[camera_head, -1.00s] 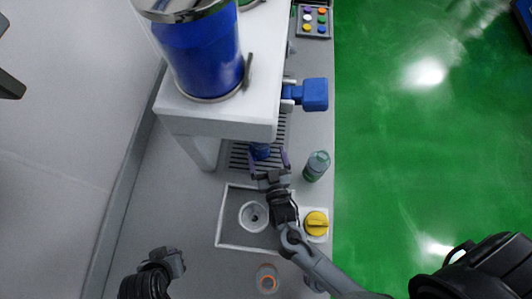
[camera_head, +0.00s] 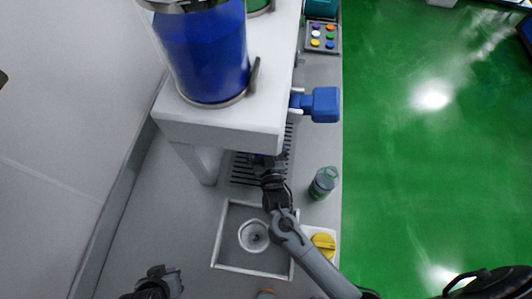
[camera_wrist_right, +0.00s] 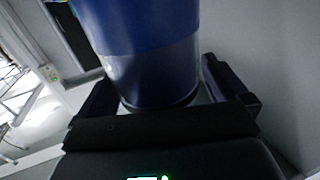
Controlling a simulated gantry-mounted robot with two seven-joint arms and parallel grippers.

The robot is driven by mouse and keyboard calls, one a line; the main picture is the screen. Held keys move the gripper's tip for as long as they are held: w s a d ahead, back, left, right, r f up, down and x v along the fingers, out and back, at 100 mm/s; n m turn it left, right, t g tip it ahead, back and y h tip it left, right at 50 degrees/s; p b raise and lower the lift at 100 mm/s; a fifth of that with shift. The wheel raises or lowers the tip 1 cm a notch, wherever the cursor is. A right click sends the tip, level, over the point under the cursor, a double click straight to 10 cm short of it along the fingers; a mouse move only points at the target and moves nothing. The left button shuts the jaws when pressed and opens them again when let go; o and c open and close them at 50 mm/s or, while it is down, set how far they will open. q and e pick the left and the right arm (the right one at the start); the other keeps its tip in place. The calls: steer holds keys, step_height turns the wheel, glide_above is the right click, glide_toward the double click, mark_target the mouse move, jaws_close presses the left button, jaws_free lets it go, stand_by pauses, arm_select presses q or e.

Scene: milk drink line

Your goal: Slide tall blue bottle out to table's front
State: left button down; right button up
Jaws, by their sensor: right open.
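The tall blue bottle (camera_wrist_right: 150,70) fills the middle of the right wrist view, upright between the two fingers of my right gripper (camera_wrist_right: 160,88). A gap shows beside its base, so the fingers are open around it. In the head view, my right gripper (camera_head: 266,162) reaches in under the front of the white stand, over the dark grate (camera_head: 243,172). There the bottle is almost wholly hidden by the stand and gripper. My left gripper (camera_head: 165,279) is at the bottom left, away from the bottle; its jaw opening is unclear.
The white stand (camera_head: 225,133) carries a big blue tank (camera_head: 205,55) and overhangs the grate; a blue tap (camera_head: 322,104) sticks out right. A green-grey bottle (camera_head: 323,183) stands right of my arm. Nearer are a square basin (camera_head: 218,235) and yellow knob (camera_head: 323,243).

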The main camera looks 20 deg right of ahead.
steer(key=shift+w, duration=0.3)
steer(key=shift+d, duration=0.1)
steer(key=c, duration=1.5)
steer(key=shift+s+d, duration=0.15)
steer(key=shift+d, duration=0.2)
steer(key=shift+s+d+r+p, duration=0.1)
steer(key=shift+s+d+p, duration=0.1)
steer(key=shift+d+p, duration=0.45)
steer(key=shift+s+d+f+p, duration=0.1)
steer(key=shift+s+d+p, duration=0.15)
steer(key=shift+d, duration=0.8)
steer(key=shift+s+d+r+p, duration=0.15)
steer(key=shift+d+p, duration=0.25)
steer(key=shift+d, duration=0.45)
steer(key=shift+s+d, duration=0.1)
